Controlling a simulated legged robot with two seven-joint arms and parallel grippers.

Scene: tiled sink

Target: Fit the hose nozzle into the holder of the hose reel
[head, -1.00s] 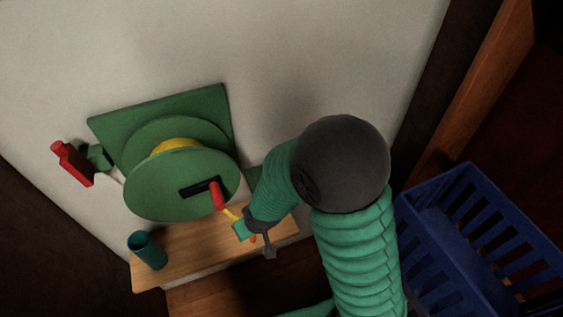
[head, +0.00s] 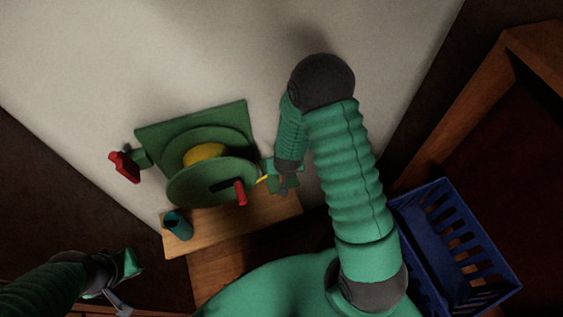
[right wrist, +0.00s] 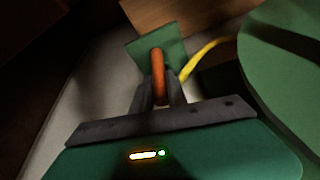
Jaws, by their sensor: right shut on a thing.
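The green hose reel (head: 212,180) with a yellow hose (head: 205,154) stands against the pale wall. My right gripper (head: 284,190) is just right of the reel. In the right wrist view, my right gripper (right wrist: 163,95) is shut on the orange nozzle (right wrist: 158,75). The nozzle's far end overlaps a green square plate (right wrist: 175,48), apparently the holder; I cannot tell whether it is inside or only in front. The yellow hose (right wrist: 208,49) runs beside the plate toward the reel. My left gripper (head: 120,284) is low at left, away from the reel; its jaw state is unclear.
A wooden shelf (head: 236,217) lies below the reel, with a teal cup (head: 178,225) at its left end. A red crank handle (head: 241,193) sticks out from the reel. A red piece (head: 124,167) sits left of it. A blue crate (head: 455,235) is at right.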

